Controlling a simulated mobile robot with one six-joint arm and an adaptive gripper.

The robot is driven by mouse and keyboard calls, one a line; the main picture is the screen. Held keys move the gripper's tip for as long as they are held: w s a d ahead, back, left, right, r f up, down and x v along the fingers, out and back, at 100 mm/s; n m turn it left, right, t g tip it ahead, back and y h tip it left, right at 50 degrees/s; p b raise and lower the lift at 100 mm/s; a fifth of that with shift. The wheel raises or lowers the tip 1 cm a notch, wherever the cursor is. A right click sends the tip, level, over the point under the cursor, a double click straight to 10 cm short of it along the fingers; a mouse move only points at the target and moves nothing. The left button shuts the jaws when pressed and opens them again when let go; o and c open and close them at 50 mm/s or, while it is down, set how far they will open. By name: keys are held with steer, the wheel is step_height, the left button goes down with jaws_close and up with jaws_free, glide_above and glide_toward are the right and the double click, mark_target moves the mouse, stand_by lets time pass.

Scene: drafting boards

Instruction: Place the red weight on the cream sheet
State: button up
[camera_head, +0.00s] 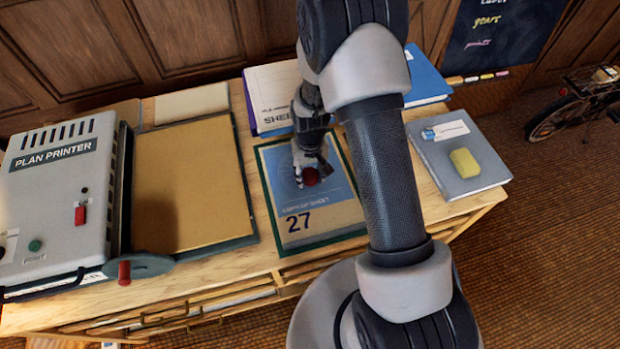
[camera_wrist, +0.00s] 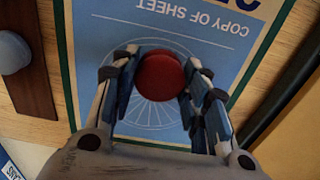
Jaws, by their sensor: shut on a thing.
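The red weight (camera_head: 312,176) is a round red knob-like piece over the blue drawing on the middle board. It also shows in the wrist view (camera_wrist: 160,76), between the two fingers. My gripper (camera_head: 306,170) is shut on it, with a finger on either side. The blue sheet (camera_head: 283,178) below reads "copy of sheet", with a cream strip marked 27 (camera_head: 325,217) along its near end. I cannot tell whether the weight touches the sheet. A plain tan-cream sheet (camera_head: 190,185) lies on the dark-edged board to the left, with nothing on it.
Books lie behind the middle board. A grey folder (camera_head: 458,150) with a yellow block (camera_head: 464,163) lies right. A blue knob (camera_wrist: 10,52) shows in the wrist view.

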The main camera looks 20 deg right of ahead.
steer(key=shift+f, duration=1.3)
steer(key=shift+f+b, duration=0.15)
steer(key=shift+b, duration=0.2)
steer(key=o, duration=1.5)
steer(key=shift+c, duration=0.2)
